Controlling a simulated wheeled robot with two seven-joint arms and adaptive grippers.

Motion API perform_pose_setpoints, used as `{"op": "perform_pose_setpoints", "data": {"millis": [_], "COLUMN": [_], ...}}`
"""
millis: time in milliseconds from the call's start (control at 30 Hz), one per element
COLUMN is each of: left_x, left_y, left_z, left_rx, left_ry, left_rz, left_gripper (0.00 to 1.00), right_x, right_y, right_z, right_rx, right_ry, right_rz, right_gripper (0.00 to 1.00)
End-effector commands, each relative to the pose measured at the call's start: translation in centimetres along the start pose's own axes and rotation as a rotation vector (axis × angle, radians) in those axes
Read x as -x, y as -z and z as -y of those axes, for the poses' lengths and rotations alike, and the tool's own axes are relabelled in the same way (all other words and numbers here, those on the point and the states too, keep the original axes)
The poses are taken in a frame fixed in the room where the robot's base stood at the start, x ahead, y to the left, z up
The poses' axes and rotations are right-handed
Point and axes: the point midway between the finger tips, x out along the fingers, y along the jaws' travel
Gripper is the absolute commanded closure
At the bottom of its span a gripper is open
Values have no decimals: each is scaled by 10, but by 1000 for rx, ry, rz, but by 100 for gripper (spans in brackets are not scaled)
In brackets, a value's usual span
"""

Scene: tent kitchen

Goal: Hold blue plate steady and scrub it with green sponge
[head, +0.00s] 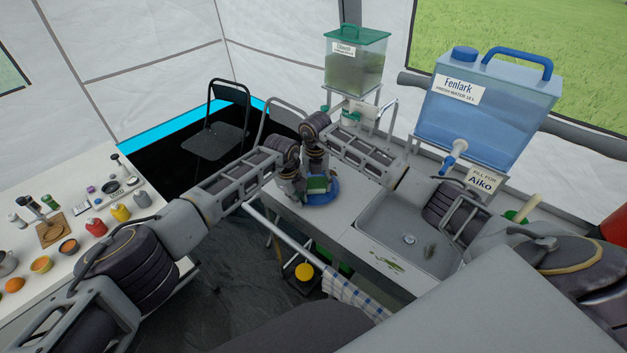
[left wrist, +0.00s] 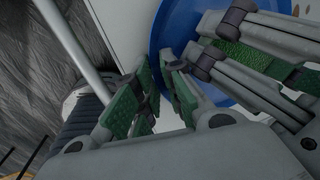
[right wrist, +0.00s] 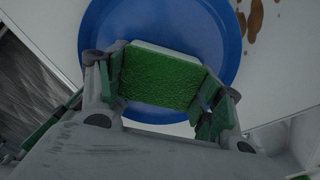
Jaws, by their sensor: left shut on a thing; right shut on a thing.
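The blue plate (head: 327,195) lies on the counter left of the sink. The right wrist view shows its broad blue face (right wrist: 215,35). My right gripper (right wrist: 165,85) is shut on the green sponge (right wrist: 160,78) and holds it over the plate; whether the sponge touches the plate I cannot tell. The sponge also shows small in the head view (head: 317,184). My left gripper (left wrist: 160,90) is shut on the near left rim of the plate, which shows blue (left wrist: 180,30) in the left wrist view. The two grippers are close together.
The sink (head: 408,240) is right of the plate, with green scraps on its front edge. A blue water container (head: 490,110) and a green-lidded dispenser (head: 355,70) stand behind. Brown stains (right wrist: 256,20) mark the counter beside the plate. A side table (head: 75,225) with food and jars is left.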

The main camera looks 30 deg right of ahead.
Motion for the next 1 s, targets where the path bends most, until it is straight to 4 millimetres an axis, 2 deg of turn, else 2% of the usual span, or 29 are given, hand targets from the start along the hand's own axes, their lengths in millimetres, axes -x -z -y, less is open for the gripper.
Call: {"op": "perform_pose_setpoints", "data": {"millis": [233, 367, 1000], "left_x": [0, 0, 0], "left_y": [0, 0, 0], "left_z": [0, 0, 0], "left_rx": [0, 0, -1], "left_ry": [0, 0, -1], "left_rz": [1, 1, 0], "left_gripper": [100, 100, 100], "right_x": [-1, -1, 1], "right_y": [12, 11, -19], "right_z": [3, 2, -4], "right_rx": [2, 1, -1], "right_ry": [0, -1, -1], "right_rz": [-2, -3, 1], "right_gripper": [53, 53, 53]}}
